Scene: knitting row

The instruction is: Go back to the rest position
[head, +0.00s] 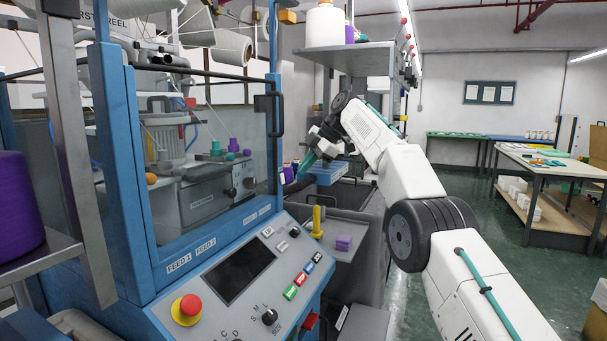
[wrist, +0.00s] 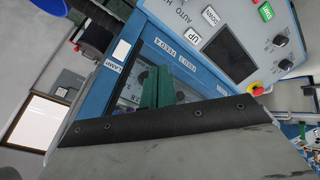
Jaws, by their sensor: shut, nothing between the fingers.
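My gripper (head: 308,160) is at the end of my raised white arm, beside the right side of the blue knitting machine (head: 135,180) in the head view. Its teal fingers point down and left. In the wrist view the two fingers of my gripper (wrist: 157,86) are together with nothing held. Their lower part is hidden behind a dark strip with bolts. Behind them in the wrist view are the machine's blue frame and its tilted control panel (wrist: 213,28).
A shelf (head: 350,50) with a white cone (head: 325,25) stands above my gripper. The floor (head: 490,235) at right is clear up to the workbench (head: 560,170).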

